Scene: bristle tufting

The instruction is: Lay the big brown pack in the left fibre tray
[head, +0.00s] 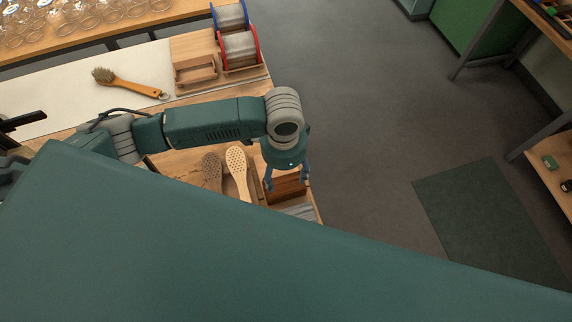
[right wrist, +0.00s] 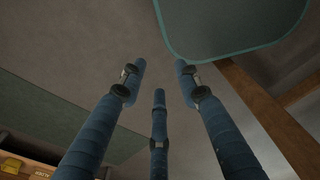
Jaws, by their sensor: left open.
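My left gripper (head: 287,181) is open, pointing down at the right end of the bench. Its fingers stand on either side of a dark reddish-brown block (head: 289,190), which looks like the big brown pack. I cannot tell whether they touch it. A grey ribbed thing (head: 300,211) lies just in front of the block, partly hidden by my own body. I cannot make out which thing is the left fibre tray. In the right wrist view, my right gripper (right wrist: 160,78) has its fingers apart with nothing between them.
Two brush heads, one pale (head: 237,172) and one brown (head: 212,170), lie left of the block. A brush with an orange handle (head: 130,85), a wooden holder (head: 195,70) and wire spools (head: 240,50) are farther back. The bench's right edge is close; floor lies beyond.

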